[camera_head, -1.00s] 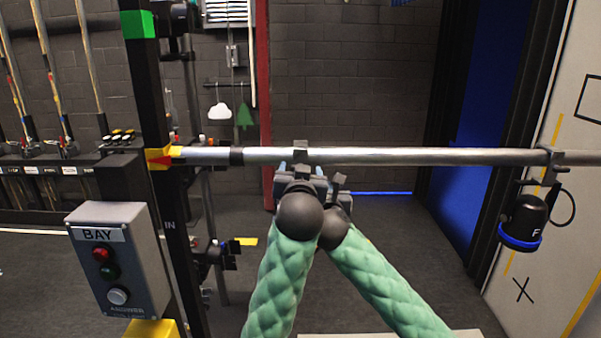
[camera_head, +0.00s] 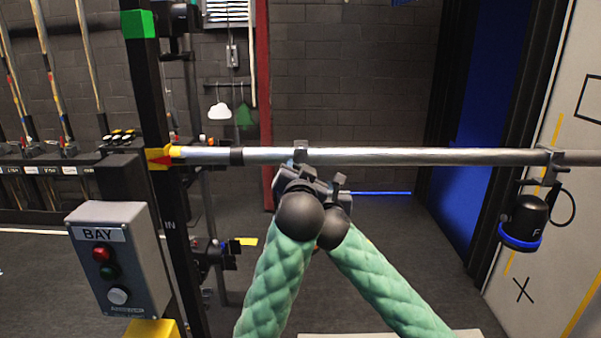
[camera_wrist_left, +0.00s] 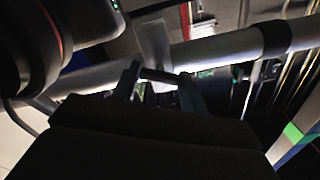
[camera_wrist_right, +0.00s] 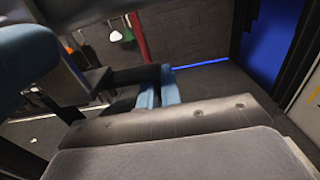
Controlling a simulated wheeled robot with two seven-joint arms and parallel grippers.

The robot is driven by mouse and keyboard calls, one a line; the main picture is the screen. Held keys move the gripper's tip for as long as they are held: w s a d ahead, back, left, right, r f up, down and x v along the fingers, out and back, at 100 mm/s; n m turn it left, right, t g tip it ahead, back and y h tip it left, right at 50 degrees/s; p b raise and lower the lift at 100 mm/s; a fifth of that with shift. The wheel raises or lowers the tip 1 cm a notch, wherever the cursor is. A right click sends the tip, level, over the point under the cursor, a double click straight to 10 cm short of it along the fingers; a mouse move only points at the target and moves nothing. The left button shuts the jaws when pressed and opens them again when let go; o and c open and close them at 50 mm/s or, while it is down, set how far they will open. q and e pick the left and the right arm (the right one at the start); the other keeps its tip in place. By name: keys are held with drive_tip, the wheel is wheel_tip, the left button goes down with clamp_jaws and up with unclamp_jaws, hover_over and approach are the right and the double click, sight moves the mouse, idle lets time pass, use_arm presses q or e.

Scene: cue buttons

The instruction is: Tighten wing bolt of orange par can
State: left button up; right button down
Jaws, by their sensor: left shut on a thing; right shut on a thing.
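The black body of the orange par can (camera_wrist_left: 30,50), with an orange-red ring, shows at the left of the left wrist view. In the head view my grippers hide it. Its clamp (camera_head: 301,151) is hooked on the horizontal pipe. My left gripper (camera_head: 288,181) is just below the pipe at this clamp, shut; in the left wrist view its fingertips (camera_wrist_left: 161,77) close around a small dark piece, seemingly the wing bolt. My right gripper (camera_head: 337,190) is beside it, shut; its blue fingertips (camera_wrist_right: 158,90) meet a dark bar, seemingly part of the par can.
The pipe (camera_head: 420,157) runs across the view. A blue-ringed par can (camera_head: 523,220) hangs from it at the right. A BAY button box (camera_head: 115,258) stands at the left beside a black post (camera_head: 150,90).

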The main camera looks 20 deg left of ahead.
use_arm(q)
drive_tip(key=shift+m, duration=0.4)
drive_tip(key=o, duration=1)
drive_tip(key=v, duration=1.2)
